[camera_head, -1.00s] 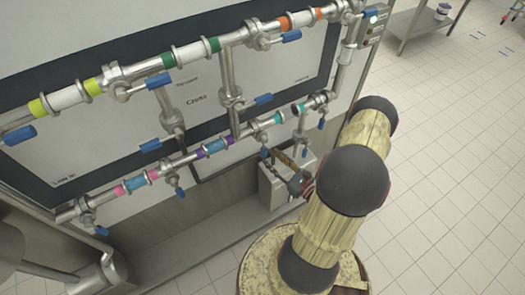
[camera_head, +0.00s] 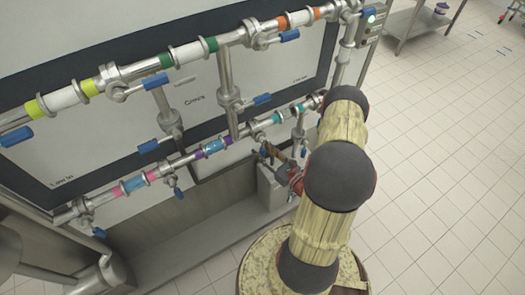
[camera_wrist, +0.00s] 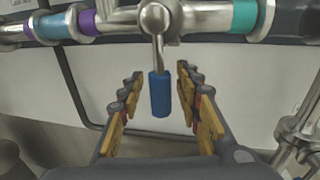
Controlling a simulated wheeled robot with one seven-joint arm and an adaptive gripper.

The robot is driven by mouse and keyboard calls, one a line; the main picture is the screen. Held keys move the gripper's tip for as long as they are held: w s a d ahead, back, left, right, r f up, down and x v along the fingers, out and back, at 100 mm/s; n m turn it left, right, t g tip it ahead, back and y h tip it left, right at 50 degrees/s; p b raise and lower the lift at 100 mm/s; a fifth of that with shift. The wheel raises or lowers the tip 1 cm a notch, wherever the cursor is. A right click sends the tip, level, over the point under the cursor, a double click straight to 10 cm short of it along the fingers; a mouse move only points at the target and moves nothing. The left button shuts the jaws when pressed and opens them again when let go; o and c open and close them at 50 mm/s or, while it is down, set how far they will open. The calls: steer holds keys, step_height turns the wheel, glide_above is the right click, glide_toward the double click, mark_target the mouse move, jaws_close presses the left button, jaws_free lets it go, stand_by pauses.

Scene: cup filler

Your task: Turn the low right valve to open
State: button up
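The blue valve handle (camera_wrist: 159,93) hangs straight down from a steel valve body (camera_wrist: 158,20) on the lower pipe, between a purple band and a teal band. In the wrist view my gripper (camera_wrist: 158,82) is open, with one finger on each side of the handle and gaps on both sides. The handle is not gripped. In the head view my gripper (camera_head: 272,152) is at the right part of the lower pipe, and the same handle (camera_head: 263,153) shows small beside the fingers. My arm hides part of the area to its right.
The upper pipe (camera_head: 130,73) with more blue-handled valves runs above. Vertical pipes (camera_head: 227,80) join the two lines. A grey box (camera_head: 270,188) stands below the gripper. Steel fittings (camera_wrist: 296,130) are close at the right in the wrist view. The tiled floor (camera_head: 440,190) at right is open.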

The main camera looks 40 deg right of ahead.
jaws_close()
stand_by(0.7)
